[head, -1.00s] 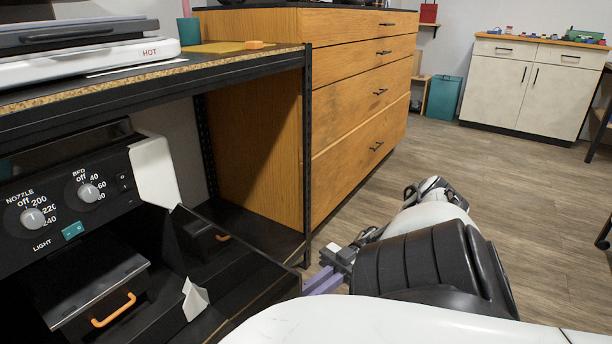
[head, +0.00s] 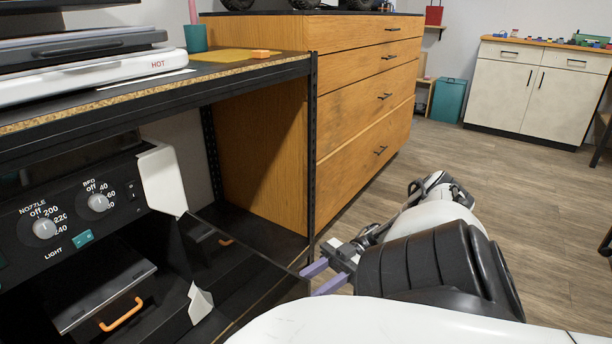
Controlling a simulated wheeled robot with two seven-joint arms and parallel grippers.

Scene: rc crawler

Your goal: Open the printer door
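The printer (head: 110,215) is a black box with knobs and a light switch, under the shelf at the left of the head view. Its dark, see-through door (head: 240,275) stands swung out from the printer's right side, so the front is open. A white piece (head: 201,303) shows at the door's lower part. My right gripper (head: 322,277), with lavender fingers, is at the door's outer edge. Its fingers are apart with a gap between them; I cannot tell whether they touch the door. My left gripper is not in view.
Inside the printer is a drawer-like tray with an orange handle (head: 122,314). The black shelf frame's post (head: 313,150) stands close behind my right gripper. A wooden drawer cabinet (head: 365,95) is beyond it. Open floor (head: 530,190) lies to the right.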

